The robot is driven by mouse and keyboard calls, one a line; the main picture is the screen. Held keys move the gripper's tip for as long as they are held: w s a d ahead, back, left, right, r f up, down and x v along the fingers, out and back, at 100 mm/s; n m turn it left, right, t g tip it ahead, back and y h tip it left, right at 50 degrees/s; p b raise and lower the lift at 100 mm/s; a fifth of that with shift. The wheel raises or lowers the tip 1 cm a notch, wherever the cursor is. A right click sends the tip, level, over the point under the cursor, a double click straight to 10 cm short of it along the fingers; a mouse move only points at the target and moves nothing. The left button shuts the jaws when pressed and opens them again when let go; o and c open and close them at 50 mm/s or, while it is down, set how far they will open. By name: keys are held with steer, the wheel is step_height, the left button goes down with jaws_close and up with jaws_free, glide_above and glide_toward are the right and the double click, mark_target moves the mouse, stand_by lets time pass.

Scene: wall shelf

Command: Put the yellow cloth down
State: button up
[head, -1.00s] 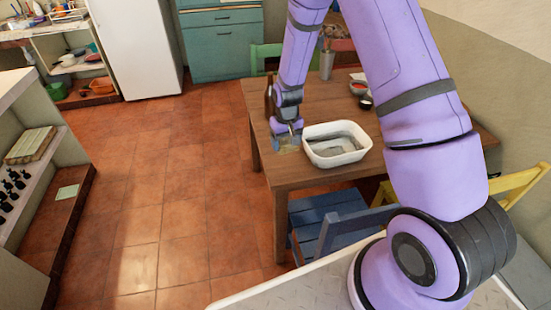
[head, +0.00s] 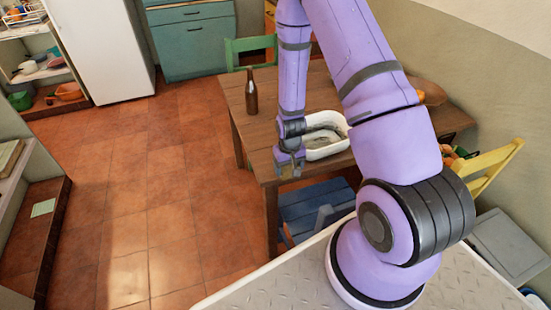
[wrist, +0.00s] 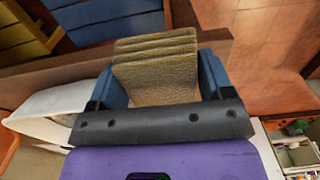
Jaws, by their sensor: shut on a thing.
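The yellow cloth (wrist: 155,78) is folded into several layers and sits between the two blue fingers of my gripper (wrist: 158,85) in the wrist view. My gripper is shut on it. In the head view my gripper (head: 289,170) hangs near the front left corner of the wooden table (head: 272,163), just left of the white basin (head: 322,154). The cloth is hard to make out there, and I cannot tell whether it touches the table. The white basin also shows at the left of the wrist view (wrist: 45,105).
A brown bottle (head: 251,92) stands on the table's far left part. A blue chair (head: 312,205) is at the table's front, a green chair (head: 250,45) behind it and a yellow chair (head: 487,168) at right. The tiled floor to the left is clear.

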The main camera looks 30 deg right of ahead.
steer(key=w, duration=0.9)
steer(key=shift+w+d+f, duration=0.35)
steer(key=shift+d+f, duration=0.05)
steer(key=shift+s+f, duration=0.1)
steer(key=shift+f, duration=1.65)
steer(key=shift+f, duration=0.1)
steer(key=o, duration=0.8)
